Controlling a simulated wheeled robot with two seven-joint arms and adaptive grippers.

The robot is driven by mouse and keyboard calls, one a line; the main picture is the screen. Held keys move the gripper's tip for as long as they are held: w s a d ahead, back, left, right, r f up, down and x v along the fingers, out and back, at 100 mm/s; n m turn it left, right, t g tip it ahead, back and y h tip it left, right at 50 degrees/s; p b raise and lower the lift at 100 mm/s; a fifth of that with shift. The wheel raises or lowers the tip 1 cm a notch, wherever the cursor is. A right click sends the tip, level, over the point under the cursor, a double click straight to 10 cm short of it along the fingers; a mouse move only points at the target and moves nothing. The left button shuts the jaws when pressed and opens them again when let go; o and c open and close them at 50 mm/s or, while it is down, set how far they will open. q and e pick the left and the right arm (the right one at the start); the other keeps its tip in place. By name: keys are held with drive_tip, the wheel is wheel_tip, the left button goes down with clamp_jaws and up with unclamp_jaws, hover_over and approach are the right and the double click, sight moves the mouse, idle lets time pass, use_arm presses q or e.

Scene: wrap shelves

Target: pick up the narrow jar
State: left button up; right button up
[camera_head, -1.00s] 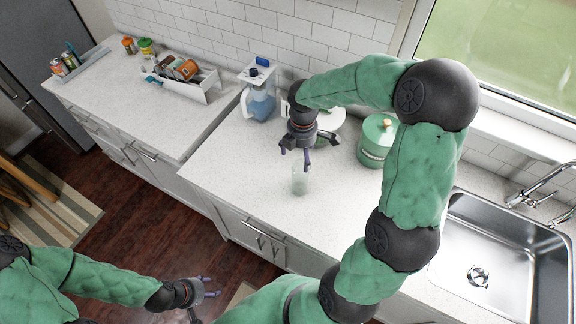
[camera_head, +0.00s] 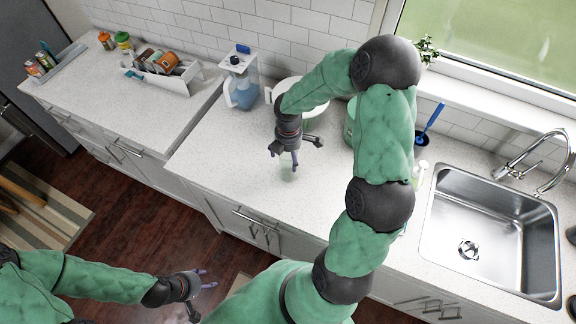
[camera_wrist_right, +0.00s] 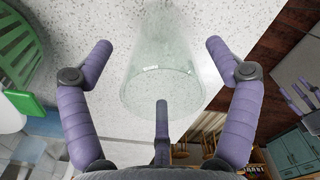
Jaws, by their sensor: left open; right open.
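The narrow jar, a clear greenish glass, stands on the white speckled counter; in the head view the jar (camera_head: 288,172) is partly covered by my right gripper (camera_head: 284,157). In the right wrist view the jar (camera_wrist_right: 163,65) fills the middle, and my right gripper (camera_wrist_right: 160,75) has its purple fingers spread, one on each side of it and one below. The side fingers show gaps to the glass; whether the lower finger touches it I cannot tell. My left gripper (camera_head: 207,281) is open and empty, low in front of the counter.
A blue-based pitcher (camera_head: 241,88) stands behind the jar to the left. A green canister (camera_head: 350,125) is partly hidden by my right arm. A sink (camera_head: 490,230) lies at the right. Counter left and front of the jar is clear.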

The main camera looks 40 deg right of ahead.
drive_tip(key=shift+s+f, duration=0.1)
drive_tip(key=shift+f, duration=0.1)
drive_tip(key=c, duration=1.7)
drive_tip(key=shift+c, duration=0.3)
drive_tip(key=shift+r, duration=0.15)
